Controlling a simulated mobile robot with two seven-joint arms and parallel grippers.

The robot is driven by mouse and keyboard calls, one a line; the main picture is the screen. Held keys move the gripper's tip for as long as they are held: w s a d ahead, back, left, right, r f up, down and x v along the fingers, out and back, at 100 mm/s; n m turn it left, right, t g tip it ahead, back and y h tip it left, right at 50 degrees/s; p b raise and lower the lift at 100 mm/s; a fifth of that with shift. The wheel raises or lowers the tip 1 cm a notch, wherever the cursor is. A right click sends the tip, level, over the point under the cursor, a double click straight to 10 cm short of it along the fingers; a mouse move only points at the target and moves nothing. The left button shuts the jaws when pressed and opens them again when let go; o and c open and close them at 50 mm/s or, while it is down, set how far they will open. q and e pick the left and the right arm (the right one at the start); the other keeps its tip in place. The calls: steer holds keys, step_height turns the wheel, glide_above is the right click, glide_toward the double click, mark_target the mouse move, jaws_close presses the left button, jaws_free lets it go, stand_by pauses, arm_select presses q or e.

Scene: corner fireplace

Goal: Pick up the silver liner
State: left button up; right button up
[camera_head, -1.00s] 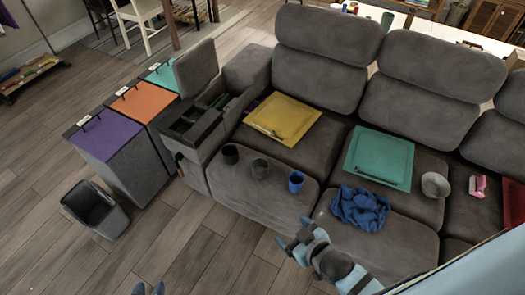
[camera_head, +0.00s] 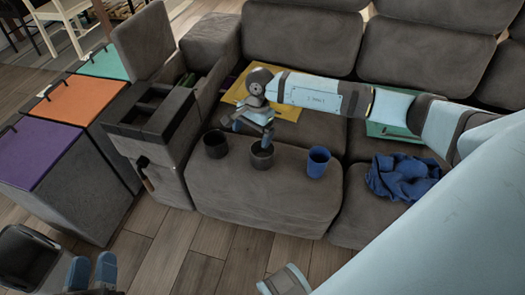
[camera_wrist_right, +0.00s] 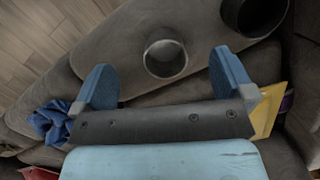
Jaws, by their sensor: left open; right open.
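The silver liner looks to be the small grey cup with a pale rim (camera_head: 262,155), the middle one of three on the front sofa cushion. In the right wrist view the cup (camera_wrist_right: 165,59) is seen from above, upright and empty, between and beyond the fingertips. My right gripper (camera_head: 255,123) is open and just above the cup; its finger hides part of the cup's rim in the head view. I see no contact. My left gripper (camera_head: 92,272) is open and empty at the lower left, over the floor.
A black cup (camera_head: 216,145) stands close left of the grey cup, a blue cup (camera_head: 318,161) to its right. A blue cloth (camera_head: 405,178) lies further right. A dark open tray box (camera_head: 150,118) and coloured-lid bins (camera_head: 75,103) stand left. My right arm covers part of the sofa.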

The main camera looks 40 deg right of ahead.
steer(key=h, duration=0.2)
glide_above(262, 159)
steer(key=w+d, duration=0.2)
steer(key=w, duration=0.1)
steer(key=shift+n, duration=0.4)
step_height(262, 159, down, 14)
steer(key=b, duration=0.5)
steer(key=shift+w+d+r, duration=0.1)
steer(key=shift+r, duration=0.05)
arm_select(q)
steer(key=shift+s+d+f+m+h, duration=0.15)
steer(key=shift+d+f+h, duration=0.2)
steer(key=shift+f, duration=0.2)
steer(key=shift+d+f+m+h, duration=0.15)
steer(key=shift+d+f+h, duration=0.2)
steer(key=shift+f, duration=0.15)
arm_select(e)
steer(key=c, duration=0.7)
arm_select(q)
steer(key=shift+r, duration=0.1)
arm_select(e)
steer(key=shift+r, duration=0.15)
